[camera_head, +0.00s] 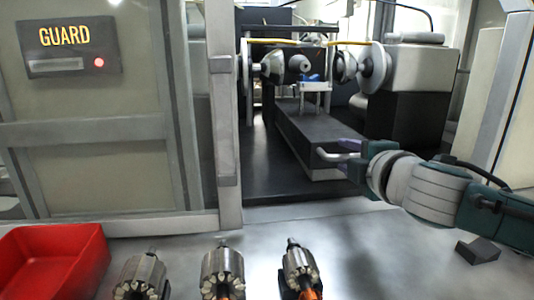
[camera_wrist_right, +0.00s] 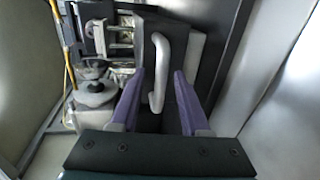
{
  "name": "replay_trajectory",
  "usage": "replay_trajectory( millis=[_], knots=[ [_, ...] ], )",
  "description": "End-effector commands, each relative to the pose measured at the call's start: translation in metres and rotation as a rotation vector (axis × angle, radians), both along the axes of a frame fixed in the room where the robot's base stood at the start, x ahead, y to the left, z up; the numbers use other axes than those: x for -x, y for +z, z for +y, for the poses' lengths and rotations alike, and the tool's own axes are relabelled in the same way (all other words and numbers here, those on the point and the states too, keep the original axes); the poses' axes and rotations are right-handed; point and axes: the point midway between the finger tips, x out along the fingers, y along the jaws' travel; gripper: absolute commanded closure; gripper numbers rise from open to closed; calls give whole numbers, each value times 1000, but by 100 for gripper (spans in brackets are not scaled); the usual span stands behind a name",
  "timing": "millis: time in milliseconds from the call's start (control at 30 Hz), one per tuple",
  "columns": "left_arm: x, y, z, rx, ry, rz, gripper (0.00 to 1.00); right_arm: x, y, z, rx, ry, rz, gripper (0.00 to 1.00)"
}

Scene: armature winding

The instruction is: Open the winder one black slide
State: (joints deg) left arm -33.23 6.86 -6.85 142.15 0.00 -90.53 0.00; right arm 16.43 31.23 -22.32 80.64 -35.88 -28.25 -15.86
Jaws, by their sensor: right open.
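The black slide (camera_head: 312,128) of the winder is a long dark block on a black bed, seen from its front end in the head view. A grey bar handle (camera_head: 328,155) sits on its front end. In the right wrist view the slide (camera_wrist_right: 165,28) lies ahead and its curved handle (camera_wrist_right: 158,70) stands between my fingers. My right gripper (camera_head: 350,156) is open around the handle, with a visible gap at the right finger; contact on the left finger is hard to tell. My left gripper is not in view.
The winder's discs and spindles (camera_head: 373,68) stand above the slide. A guard panel (camera_head: 82,95) with a red light is at left. Several armatures (camera_head: 222,270), a red bin (camera_head: 55,255) and a small black block (camera_head: 478,250) are on the front table.

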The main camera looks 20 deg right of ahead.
Motion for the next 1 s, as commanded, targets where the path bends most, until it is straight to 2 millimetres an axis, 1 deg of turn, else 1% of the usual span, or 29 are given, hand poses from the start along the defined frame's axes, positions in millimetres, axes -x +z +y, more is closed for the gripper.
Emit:
replay_trajectory(
  millis=[67, 400, 500, 1000],
  knots=[
    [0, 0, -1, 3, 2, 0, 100, 0, 0, 0, 0, 0, 0, 54],
    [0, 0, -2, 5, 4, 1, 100, 0, 0, 0, 0, -1, 1, 91],
    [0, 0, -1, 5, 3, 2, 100, 1, 0, 0, 0, -1, 1, 100],
    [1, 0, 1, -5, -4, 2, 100, 1, 0, 0, 0, -1, 1, 100]
  ],
)
